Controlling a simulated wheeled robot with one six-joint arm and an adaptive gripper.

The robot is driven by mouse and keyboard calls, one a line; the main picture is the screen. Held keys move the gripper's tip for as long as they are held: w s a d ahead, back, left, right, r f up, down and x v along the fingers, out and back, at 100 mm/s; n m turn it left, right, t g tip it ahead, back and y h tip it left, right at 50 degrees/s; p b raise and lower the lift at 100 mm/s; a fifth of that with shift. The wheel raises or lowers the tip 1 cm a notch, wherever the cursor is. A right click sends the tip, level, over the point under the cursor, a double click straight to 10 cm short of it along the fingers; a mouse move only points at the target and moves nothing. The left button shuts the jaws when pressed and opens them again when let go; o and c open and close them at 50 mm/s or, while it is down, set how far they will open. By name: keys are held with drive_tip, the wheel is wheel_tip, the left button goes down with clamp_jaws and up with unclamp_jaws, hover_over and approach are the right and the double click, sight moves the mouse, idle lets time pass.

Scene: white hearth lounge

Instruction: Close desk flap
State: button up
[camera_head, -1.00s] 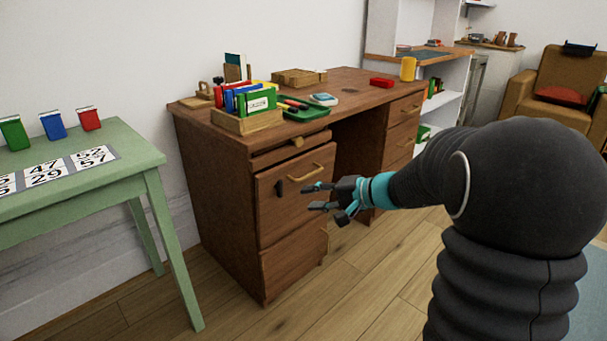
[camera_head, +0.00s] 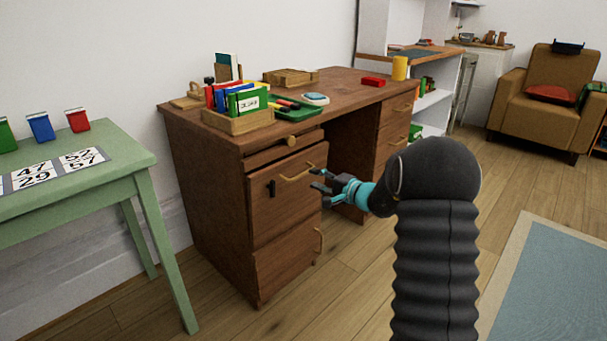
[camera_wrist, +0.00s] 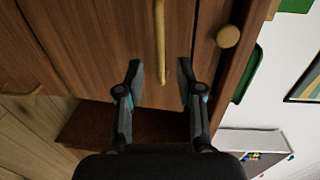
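The desk flap (camera_head: 285,205) is the brown wooden front panel in the left pedestal of the desk (camera_head: 345,92), below a narrow drawer with a round knob. It has a slanting brass handle (camera_head: 297,172) and a black catch (camera_head: 271,188). Its top edge seems to stand slightly proud; I cannot tell how far. My gripper (camera_head: 316,180) is in front of the desk, near the handle's right end. In the wrist view the handle (camera_wrist: 160,35) runs toward the gap between my open, empty fingers (camera_wrist: 160,68). Contact is not clear.
The round knob (camera_wrist: 228,36) is right of my fingers in the wrist view. A lower drawer (camera_head: 287,262) sits below the flap. A green table (camera_head: 110,172) stands left of the desk. The wooden floor (camera_head: 350,285) in front is clear; a rug (camera_head: 555,280) lies right.

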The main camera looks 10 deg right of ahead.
sight(304, 175)
drive_tip(key=x, duration=0.6)
drive_tip(key=shift+w+a+p, duration=0.2)
drive_tip(key=shift+p, duration=0.1)
clamp_jaws()
